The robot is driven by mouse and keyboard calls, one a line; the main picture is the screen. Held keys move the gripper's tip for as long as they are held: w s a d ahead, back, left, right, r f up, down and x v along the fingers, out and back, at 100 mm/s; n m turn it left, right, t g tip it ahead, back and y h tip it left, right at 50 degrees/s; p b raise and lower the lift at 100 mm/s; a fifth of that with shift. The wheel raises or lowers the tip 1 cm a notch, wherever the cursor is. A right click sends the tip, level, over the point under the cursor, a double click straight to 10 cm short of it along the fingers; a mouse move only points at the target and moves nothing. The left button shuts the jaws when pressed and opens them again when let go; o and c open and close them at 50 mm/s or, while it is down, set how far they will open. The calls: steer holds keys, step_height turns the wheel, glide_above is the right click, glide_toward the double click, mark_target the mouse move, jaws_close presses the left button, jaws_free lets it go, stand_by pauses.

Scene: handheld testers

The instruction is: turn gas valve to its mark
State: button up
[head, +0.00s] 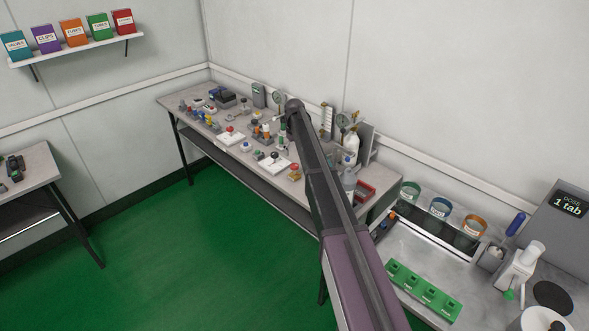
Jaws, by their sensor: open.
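The gas valve cannot be told for certain among the small parts on the long grey bench (164,101). A round gauge (278,98) stands at the bench's back, and another gauge (342,121) stands further right, beside a white bottle (351,148). A small fitting with a red top (295,168) sits near the front edge. Any mark is too small to see. My arm reaches from the lower right over the bench, its dark far joint above the middle. My gripper cannot be made out; the arm hides part of the bench there.
Several small devices crowd the bench, including white plates with knobs (231,137). A nearer table at right holds a green tray (424,289), coloured rings (440,207) and a dose display box (562,215). A shelf (80,48) with coloured boxes hangs at upper left. Green floor is clear.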

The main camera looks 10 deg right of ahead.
mark_target(295, 165)
steer(key=shift+f+b, duration=3.25)
steer(key=shift+f, duration=0.3)
steer(key=c, duration=1.2)
